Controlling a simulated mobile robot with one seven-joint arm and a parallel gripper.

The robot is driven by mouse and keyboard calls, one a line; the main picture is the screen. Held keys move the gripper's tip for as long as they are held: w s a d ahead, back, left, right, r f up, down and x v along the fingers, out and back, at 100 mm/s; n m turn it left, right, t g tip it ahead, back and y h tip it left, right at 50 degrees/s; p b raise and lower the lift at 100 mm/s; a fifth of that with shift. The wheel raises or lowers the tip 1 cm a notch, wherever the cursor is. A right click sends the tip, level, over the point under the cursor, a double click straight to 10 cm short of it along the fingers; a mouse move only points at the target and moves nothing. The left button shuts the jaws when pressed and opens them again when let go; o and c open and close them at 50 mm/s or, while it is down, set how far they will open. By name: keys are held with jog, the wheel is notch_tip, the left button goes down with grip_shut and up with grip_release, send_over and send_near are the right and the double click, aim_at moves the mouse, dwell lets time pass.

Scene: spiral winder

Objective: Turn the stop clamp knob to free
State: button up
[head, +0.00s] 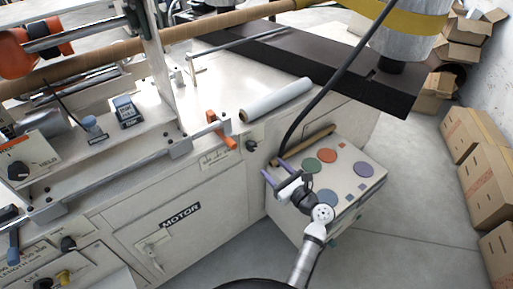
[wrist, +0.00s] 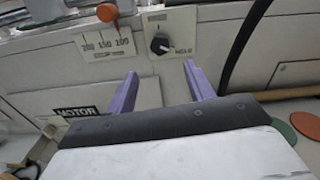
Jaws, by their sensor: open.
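A black round knob (wrist: 160,44) sits on a pale plate on the machine front, beside a number scale. Its light pointer mark seems to point right, toward a small label that looks like HELD. I take it for the stop clamp knob. In the head view this knob (head: 250,146) is on the machine's front near its right corner. My gripper (wrist: 160,70) has two purple fingers, open and empty, apart from the knob, which shows between and beyond the tips. In the head view my gripper (head: 275,170) is just below and right of the knob.
An orange-handled lever (head: 222,130) is left of the knob, above the scale. A black cable (head: 305,118) hangs close on the right. A low cabinet (head: 350,160) with coloured discs lies below my wrist. A white roll (head: 276,100) lies above. Another HELD knob (head: 18,171) is far left.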

aim_at(254, 148)
jog(key=p+x, duration=0.1)
jog(key=x, duration=0.9)
jog(key=shift+w+a, duration=0.15)
jog(key=shift+w, duration=0.15)
jog(key=c, duration=1)
